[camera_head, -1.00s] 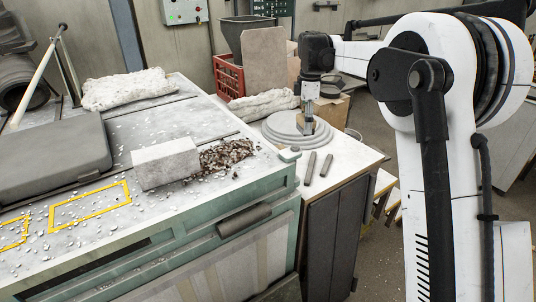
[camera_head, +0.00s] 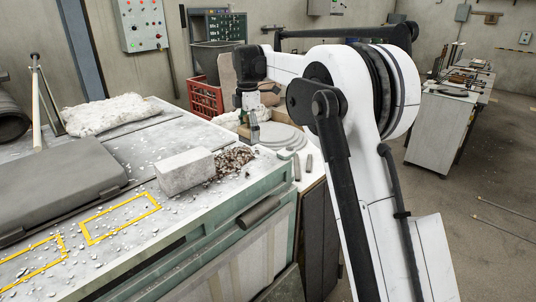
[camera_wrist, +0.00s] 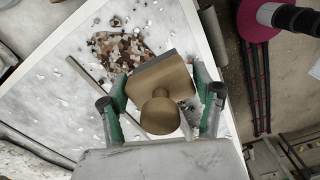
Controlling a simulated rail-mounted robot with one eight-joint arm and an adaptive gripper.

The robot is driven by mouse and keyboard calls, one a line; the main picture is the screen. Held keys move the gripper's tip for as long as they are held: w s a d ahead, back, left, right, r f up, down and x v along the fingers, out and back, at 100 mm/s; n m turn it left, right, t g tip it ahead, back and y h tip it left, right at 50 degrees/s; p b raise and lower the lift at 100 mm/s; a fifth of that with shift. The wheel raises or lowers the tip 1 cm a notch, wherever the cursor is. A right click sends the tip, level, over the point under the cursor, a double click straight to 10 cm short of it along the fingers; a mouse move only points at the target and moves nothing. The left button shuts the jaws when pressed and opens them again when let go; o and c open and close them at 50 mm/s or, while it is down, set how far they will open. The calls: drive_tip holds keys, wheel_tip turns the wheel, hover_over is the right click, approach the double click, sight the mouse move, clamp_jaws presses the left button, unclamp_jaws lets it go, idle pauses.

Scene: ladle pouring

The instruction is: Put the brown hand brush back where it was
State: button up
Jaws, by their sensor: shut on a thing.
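In the wrist view, the brown hand brush (camera_wrist: 160,112) has a tan block, a round knob handle and a grey edge along its far side. My gripper (camera_wrist: 160,88) has its green-sided fingers shut on the block, one on each side. In the head view, my gripper (camera_head: 250,128) points down near the far right end of the green-edged bench (camera_head: 270,200), left of the stacked grey discs (camera_head: 285,137). The brush is hard to make out there. Two yellow outlines lie on the bench; the nearer-right outline (camera_head: 121,219) is empty apart from chips.
A pale block (camera_head: 185,172) stands beside a pile of brown and white chips (camera_head: 231,162). A dark grey case (camera_head: 55,185) lies at left, with a crumpled white sack (camera_head: 105,114) behind. A red crate (camera_head: 206,98) stands beyond the bench. Loose chips dot the bench top.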

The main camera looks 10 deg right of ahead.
drive_tip(key=p, duration=0.2)
hover_over(271, 159)
wheel_tip(271, 159, down, 5)
drive_tip(key=shift+r, duration=0.1)
drive_tip(key=shift+s+f+p, duration=0.1)
drive_tip(key=shift+f+p, duration=0.2)
drive_tip(key=shift+f, duration=1.85)
drive_tip(key=o, duration=1.1)
drive_tip(key=shift+f, duration=0.1)
drive_tip(key=shift+o, duration=0.2)
